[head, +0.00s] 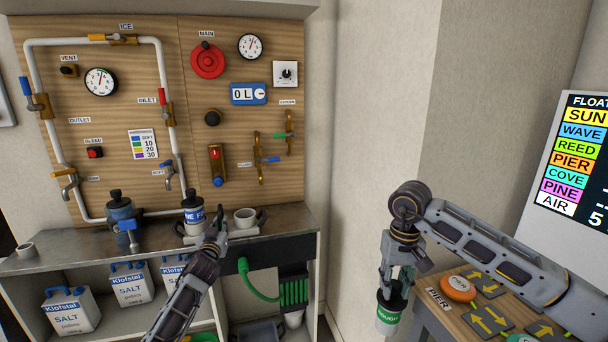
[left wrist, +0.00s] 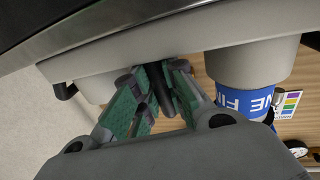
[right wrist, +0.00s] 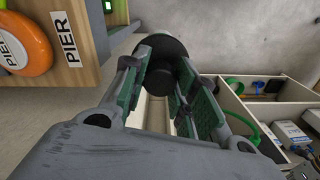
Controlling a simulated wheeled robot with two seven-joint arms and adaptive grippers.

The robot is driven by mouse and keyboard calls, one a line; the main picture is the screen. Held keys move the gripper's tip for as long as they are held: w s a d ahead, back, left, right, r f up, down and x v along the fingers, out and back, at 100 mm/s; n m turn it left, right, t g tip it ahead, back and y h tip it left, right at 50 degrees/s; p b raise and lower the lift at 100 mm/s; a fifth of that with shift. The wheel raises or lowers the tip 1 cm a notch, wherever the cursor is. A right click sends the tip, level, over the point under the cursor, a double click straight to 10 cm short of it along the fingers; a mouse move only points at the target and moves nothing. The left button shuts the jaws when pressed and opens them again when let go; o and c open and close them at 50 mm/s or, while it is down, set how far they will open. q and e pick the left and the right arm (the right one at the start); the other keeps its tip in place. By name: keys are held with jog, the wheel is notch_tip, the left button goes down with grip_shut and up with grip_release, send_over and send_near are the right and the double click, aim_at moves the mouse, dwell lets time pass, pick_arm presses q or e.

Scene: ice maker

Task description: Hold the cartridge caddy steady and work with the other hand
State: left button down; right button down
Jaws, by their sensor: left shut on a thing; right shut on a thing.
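The cartridge caddy (head: 246,231) is a pale tray with two cup-like holders on the grey counter. A blue-labelled cartridge with a black top (head: 193,213) stands upright in its left holder, and its right holder looks empty. My left gripper (head: 216,233) is shut on the caddy's dark middle grip; the left wrist view shows the fingers around it (left wrist: 160,88). My right gripper (head: 395,274) is shut on a green-labelled cartridge (head: 388,316), held upright in the air left of the wooden table. In the right wrist view its dark round end (right wrist: 160,50) shows between the fingers.
A pipe panel (head: 130,120) rises behind. Salt cartons (head: 70,310) and a green hose (head: 262,288) are below. The wooden table (head: 455,325) holds an orange disc (head: 458,288).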

dwell(0.3)
jog(key=shift+r, duration=3.5)
pick_arm(q)
jog(key=c, duration=1.4)
grip_release()
jog(key=shift+s, duration=0.1)
jog(key=shift+s+d, duration=0.15)
jog(key=shift+s, duration=1.8)
jog(key=shift+s+d, duration=0.2)
jog(key=shift+s, duration=1.8)
jog(key=shift+s+d, duration=0.15)
jog(key=shift+s, duration=1.8)
jog(key=shift+m, duration=0.4)
